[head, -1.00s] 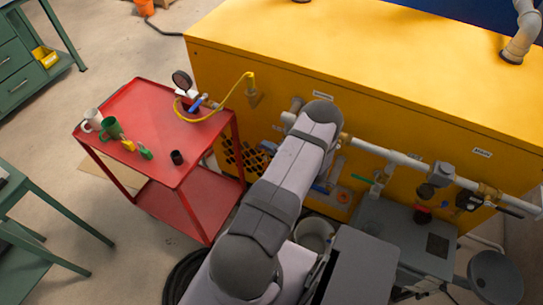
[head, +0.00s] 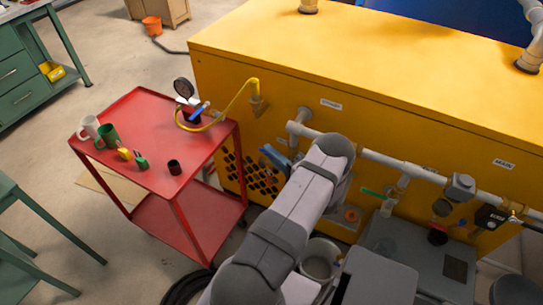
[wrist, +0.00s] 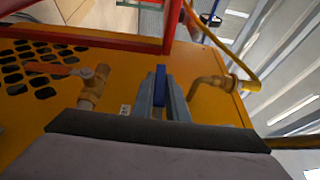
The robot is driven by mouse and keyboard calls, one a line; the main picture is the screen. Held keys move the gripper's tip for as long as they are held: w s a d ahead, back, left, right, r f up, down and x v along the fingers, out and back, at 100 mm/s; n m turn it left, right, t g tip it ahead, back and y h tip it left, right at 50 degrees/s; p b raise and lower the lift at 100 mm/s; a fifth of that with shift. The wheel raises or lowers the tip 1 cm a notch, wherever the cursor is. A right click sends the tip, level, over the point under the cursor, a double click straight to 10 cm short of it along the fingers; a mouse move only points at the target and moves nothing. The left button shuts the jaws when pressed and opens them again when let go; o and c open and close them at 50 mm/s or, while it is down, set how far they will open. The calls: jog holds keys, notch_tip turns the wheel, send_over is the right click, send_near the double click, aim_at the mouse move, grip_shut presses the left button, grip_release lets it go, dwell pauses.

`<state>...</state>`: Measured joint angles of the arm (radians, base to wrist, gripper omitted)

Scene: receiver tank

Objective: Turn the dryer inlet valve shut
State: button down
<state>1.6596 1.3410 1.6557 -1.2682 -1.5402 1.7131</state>
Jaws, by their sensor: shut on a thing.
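In the wrist view, my gripper (wrist: 163,102) is shut on a blue lever handle (wrist: 160,76), which stands upright between the two grey-blue fingers. The handle's valve body is hidden behind the gripper. In the head view, my arm covers most of the gripper, and a blue piece (head: 275,156) shows left of the wrist, in front of the yellow cabinet (head: 225,100). I cannot tell which label belongs to the held handle. A brass valve (wrist: 94,84) with an orange lever (wrist: 52,69) is left of the gripper in the wrist view, apart from it.
A red cart (head: 143,103) stands left of the cabinet, with mugs, a gauge and small items on top. A yellow hose (head: 240,98) bridges cart and cabinet. A grey pipe (head: 400,165) runs along the cabinet front. A bucket (head: 319,262) stands below my arm.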

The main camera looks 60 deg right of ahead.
jog(key=shift+d+r, duration=0.1)
jog(key=c, duration=1.7)
grip_release()
jog(key=shift+c, duration=0.2)
jog(key=shift+s, duration=0.1)
jog(key=b+v, duration=0.1)
jog(key=v, duration=0.6)
jog(key=shift+b, duration=0.35)
